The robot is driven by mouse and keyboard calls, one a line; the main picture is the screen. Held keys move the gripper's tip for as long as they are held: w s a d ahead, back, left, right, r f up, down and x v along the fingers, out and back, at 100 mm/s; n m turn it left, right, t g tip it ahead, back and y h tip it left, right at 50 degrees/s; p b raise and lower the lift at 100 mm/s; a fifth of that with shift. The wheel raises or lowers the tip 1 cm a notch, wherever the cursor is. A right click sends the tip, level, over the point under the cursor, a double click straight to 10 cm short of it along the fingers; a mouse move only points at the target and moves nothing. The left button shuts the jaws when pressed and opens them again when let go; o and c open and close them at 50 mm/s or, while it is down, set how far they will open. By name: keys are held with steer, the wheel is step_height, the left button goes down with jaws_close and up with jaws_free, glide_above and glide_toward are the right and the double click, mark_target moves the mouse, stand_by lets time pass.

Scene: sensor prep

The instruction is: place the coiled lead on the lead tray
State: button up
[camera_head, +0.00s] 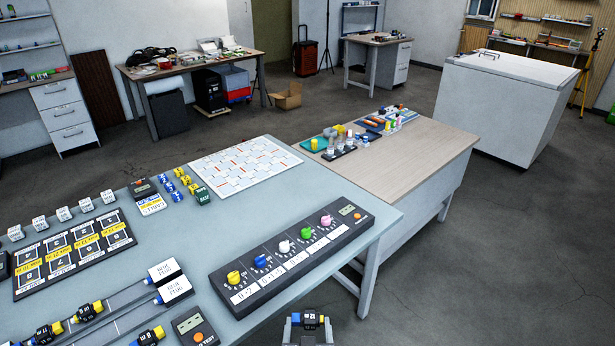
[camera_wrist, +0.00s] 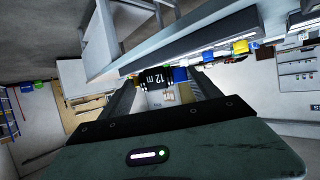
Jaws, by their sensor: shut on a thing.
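My gripper (camera_head: 310,318) is at the bottom edge of the head view, in front of the bench. It is shut on a dark coiled lead (camera_head: 310,319) with a white-lettered label and blue and yellow ends. In the wrist view my gripper (camera_wrist: 163,78) has this lead (camera_wrist: 155,77), reading "12 m", between its fingers, clear of the bench. Similar dark pieces with yellow and blue ends, one (camera_head: 85,312) behind another (camera_head: 46,333), lie on a railed tray (camera_head: 128,293) at the lower left. I cannot tell for sure that this is the lead tray.
A black panel with coloured knobs (camera_head: 292,255) lies along the near right of the grey bench (camera_head: 180,235). White plug-labelled blocks (camera_head: 172,287) stand at the rail ends. A numbered black board (camera_head: 75,250) is at left. A wooden-topped table (camera_head: 425,150) adjoins behind.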

steer(key=s+r+p, duration=0.3)
steer(key=r+p, duration=0.6)
steer(key=p, duration=0.1)
steer(key=s+r+p, duration=0.3)
steer(key=r+p, duration=0.7)
steer(key=p, duration=0.1)
steer(key=s+r+p, duration=0.3)
steer(key=r+p, duration=0.7)
steer(key=shift+s+p, duration=0.3)
steer(key=shift+p, duration=0.05)
steer(key=shift+a, duration=0.1)
steer(key=w+a+f+n+y+b, duration=0.2)
steer(key=a+f+b, duration=0.3)
steer(key=a+b, duration=0.35)
steer(key=w+a+f+n+y+b, duration=0.25)
steer(key=a+f+b, duration=0.25)
steer(key=a+b, duration=0.35)
steer(key=s+a+f+n+g+y+b, duration=0.1)
steer(key=s+a+f+n+y+b, duration=0.1)
steer(key=a+b, duration=0.6)
steer(key=s+a+f+n+g+y+b, duration=0.1)
steer(key=s+a+f+g+y+b, duration=0.1)
steer(key=a+f+b, duration=0.3)
steer(key=a+b, duration=0.3)
steer(key=a, duration=0.3)
steer(key=shift+n+b, duration=0.35)
steer(key=shift+f, duration=0.15)
